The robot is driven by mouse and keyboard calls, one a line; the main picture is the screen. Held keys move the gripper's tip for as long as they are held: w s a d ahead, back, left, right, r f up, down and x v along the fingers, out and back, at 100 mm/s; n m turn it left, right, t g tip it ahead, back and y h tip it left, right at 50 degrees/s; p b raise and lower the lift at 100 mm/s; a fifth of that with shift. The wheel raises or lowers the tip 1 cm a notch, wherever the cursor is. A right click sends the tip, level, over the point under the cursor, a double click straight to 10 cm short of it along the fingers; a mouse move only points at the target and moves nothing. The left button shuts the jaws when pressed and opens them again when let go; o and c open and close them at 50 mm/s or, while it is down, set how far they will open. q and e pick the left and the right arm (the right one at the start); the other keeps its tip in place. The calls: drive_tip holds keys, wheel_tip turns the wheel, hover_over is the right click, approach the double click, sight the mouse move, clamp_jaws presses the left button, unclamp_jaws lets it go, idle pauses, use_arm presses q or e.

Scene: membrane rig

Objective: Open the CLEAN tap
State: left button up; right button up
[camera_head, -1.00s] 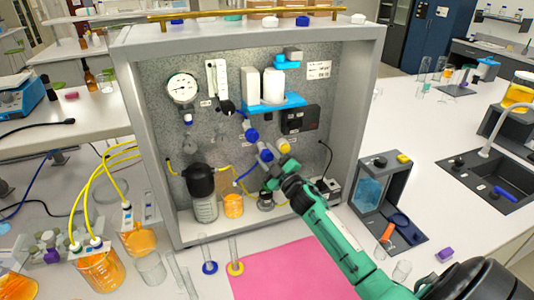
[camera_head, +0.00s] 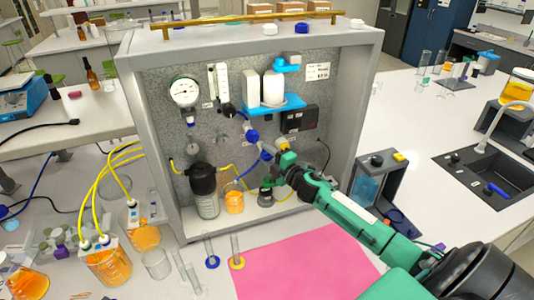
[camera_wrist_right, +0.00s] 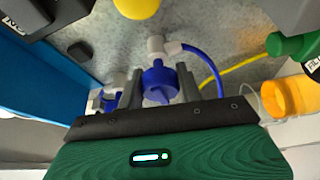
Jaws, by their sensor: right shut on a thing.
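A blue tap knob (camera_wrist_right: 160,82) sits between the two grey fingers of my right gripper (camera_wrist_right: 158,88) in the right wrist view. The gripper is shut on it. A pale fitting and a blue tube join the tap just behind. In the head view my right gripper (camera_head: 281,163) reaches into the grey cabinet at the lower middle of its back panel, below a yellow knob (camera_head: 283,144). The blue tap parts (camera_head: 266,156) show just left of the gripper. I cannot read which label belongs to the held tap. My left gripper is not in view.
The cabinet (camera_head: 357,110) has walls around the work area. A dark-capped bottle (camera_head: 204,190) and an orange jar (camera_head: 234,200) stand left of the gripper. A pressure gauge (camera_head: 184,92) and a blue shelf (camera_head: 275,107) are above. A pink mat (camera_head: 300,270) lies in front.

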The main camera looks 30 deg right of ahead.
idle(0.4)
drive_tip(key=o, duration=1)
drive_tip(key=shift+s, duration=0.1)
drive_tip(key=shift+s+f, duration=0.2)
drive_tip(key=shift+s, duration=0.1)
drive_tip(key=s+d+b, duration=0.2)
drive_tip(key=s+b, duration=0.3)
drive_tip(key=s, duration=0.8)
drive_tip(key=shift+f, duration=0.2)
drive_tip(key=shift+f, duration=0.1)
